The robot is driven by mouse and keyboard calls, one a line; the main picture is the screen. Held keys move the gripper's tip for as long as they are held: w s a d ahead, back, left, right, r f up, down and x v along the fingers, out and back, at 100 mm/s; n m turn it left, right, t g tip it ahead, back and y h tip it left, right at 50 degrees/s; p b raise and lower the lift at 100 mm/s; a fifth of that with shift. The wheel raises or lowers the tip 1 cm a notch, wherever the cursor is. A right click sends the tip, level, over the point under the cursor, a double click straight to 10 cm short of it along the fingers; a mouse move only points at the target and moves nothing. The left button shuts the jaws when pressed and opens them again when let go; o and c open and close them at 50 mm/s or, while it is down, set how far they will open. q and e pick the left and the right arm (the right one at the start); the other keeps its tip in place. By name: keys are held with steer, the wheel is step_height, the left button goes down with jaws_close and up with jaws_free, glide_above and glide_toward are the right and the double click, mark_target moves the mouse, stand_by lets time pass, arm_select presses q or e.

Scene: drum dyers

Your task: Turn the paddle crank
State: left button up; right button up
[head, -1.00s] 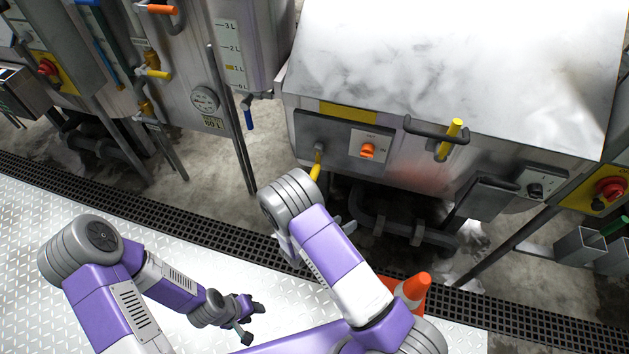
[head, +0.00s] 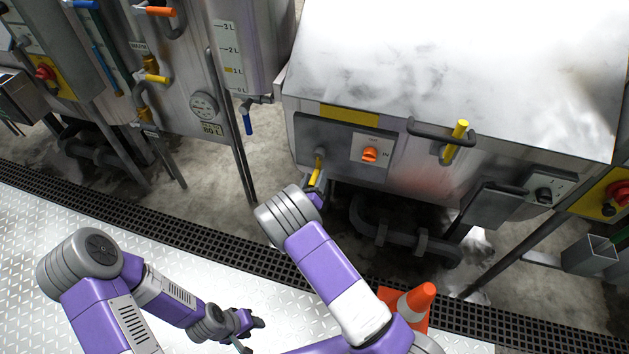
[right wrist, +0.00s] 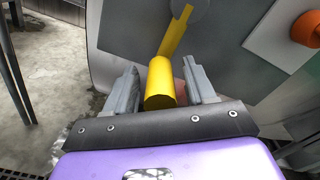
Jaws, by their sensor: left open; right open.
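The yellow paddle crank (head: 316,171) hangs from a grey hub on the front of the steel machine, left of an orange knob. In the right wrist view its thick yellow grip (right wrist: 160,88) points toward the camera, between the two open fingers of my right gripper (right wrist: 163,80). A gap shows beside the grip, and the fingers are not closed on it. In the head view my right forearm hides most of that gripper. My left gripper (head: 250,334) is open and empty, low above the metal floor plate, far from the crank.
The orange knob (head: 370,155) sits right of the crank. A dark bar handle with a yellow grip (head: 456,140) juts out farther right. Dark pipes (head: 390,232) run below the machine. An orange cone (head: 418,305) stands near my right arm.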

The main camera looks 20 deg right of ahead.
steer(key=shift+c, duration=0.3)
jaws_close()
steer(key=shift+w, duration=0.1)
steer(key=shift+w+a+r+m+b, duration=0.2)
steer(key=shift+w+a+m+b, duration=0.25)
steer(key=shift+m, duration=0.7)
steer(key=shift+w+a+r+m+b, duration=0.2)
steer(key=shift+a+m, duration=0.45)
steer(key=shift+m, duration=0.55)
steer(key=shift+w+a+r+m+b, duration=0.25)
steer(key=shift+w+a+m, duration=0.25)
steer(key=shift+m, duration=0.65)
steer(key=shift+s, duration=0.1)
steer(key=shift+o, duration=0.3)
jaws_free()
steer(key=shift+a, duration=0.1)
